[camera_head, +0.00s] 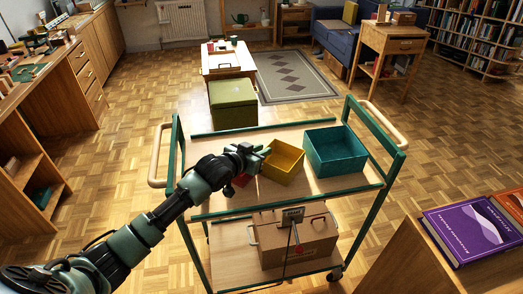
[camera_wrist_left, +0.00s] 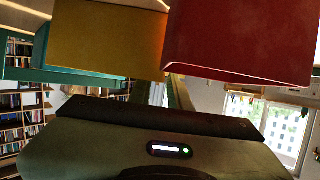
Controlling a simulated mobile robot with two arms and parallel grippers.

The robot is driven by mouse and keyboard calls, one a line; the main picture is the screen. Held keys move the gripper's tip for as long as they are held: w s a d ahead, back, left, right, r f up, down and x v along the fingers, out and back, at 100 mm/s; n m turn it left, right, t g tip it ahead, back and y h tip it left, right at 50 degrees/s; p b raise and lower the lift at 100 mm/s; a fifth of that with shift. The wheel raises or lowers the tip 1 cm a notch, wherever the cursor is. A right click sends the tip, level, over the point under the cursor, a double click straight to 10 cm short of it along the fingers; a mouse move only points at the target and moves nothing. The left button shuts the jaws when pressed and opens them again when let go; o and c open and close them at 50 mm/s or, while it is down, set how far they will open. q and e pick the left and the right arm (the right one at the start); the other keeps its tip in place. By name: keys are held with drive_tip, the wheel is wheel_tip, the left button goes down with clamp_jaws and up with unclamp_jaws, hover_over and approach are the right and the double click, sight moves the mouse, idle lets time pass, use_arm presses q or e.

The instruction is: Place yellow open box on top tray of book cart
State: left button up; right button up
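The yellow open box (camera_head: 287,172) is at the middle of the top tray (camera_head: 325,190) of the green-framed book cart, left of a teal open box (camera_head: 338,158). I cannot tell whether it rests fully on the tray. My left gripper (camera_head: 262,155) is at the yellow box's left rim, seemingly touching it. Its fingertips are unclear, so its grip is hidden. In the left wrist view the yellow box (camera_wrist_left: 105,38) and red box (camera_wrist_left: 240,40) are close together. My right gripper is not in view.
A cardboard-coloured box (camera_head: 295,238) with handles sits on the cart's lower shelf. A green stool (camera_head: 233,104) stands behind the cart. A wooden surface with books (camera_head: 470,230) is close at right, and a wooden counter (camera_head: 45,100) runs along the left.

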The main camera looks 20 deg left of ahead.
use_arm(q)
drive_tip(key=shift+r, duration=0.15)
drive_tip(key=shift+s+r, duration=0.1)
drive_tip(key=shift+s, duration=0.05)
drive_tip(key=v, duration=1.1)
drive_tip(key=shift+s, duration=0.3)
